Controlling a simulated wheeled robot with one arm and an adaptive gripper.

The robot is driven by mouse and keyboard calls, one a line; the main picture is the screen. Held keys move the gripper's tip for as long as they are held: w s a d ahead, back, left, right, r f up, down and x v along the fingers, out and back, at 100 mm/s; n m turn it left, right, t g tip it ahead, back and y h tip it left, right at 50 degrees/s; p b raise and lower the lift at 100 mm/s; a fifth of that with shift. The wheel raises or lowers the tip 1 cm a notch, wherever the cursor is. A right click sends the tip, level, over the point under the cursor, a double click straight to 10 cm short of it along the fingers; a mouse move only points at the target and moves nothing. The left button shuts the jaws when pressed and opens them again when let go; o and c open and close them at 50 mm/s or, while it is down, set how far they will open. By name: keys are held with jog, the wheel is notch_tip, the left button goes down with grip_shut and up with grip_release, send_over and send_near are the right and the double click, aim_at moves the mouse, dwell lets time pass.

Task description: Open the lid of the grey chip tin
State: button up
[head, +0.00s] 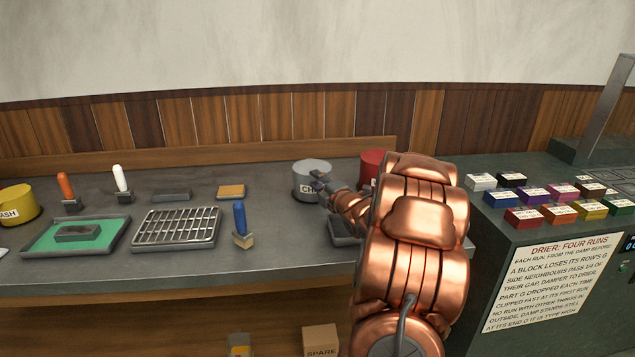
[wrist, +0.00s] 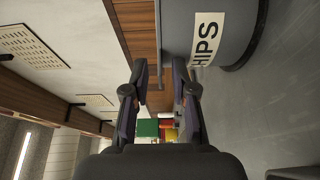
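The grey chip tin (head: 308,186) stands upright on the dark counter, with its grey lid (head: 312,166) lying flat on top. My gripper (head: 319,180) is at the tin's right front side and hides part of its label. In the wrist view, which is turned sideways, the tin (wrist: 222,45) fills the upper right with "HIPS" readable. There my gripper (wrist: 161,72) is open around lid-rim height. A thin grey strip, perhaps a tab of the lid, lies between the fingertips. I cannot tell whether either finger touches it.
A red tin (head: 372,165) stands just right, partly behind my arm. A blue-handled tool (head: 240,222), a wire rack (head: 177,228) and a green tray (head: 30,240) lie left. Several coloured blocks (head: 530,195) sit on the drier at right. The wooden wall is behind.

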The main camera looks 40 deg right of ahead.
grip_shut()
dwell(0.5)
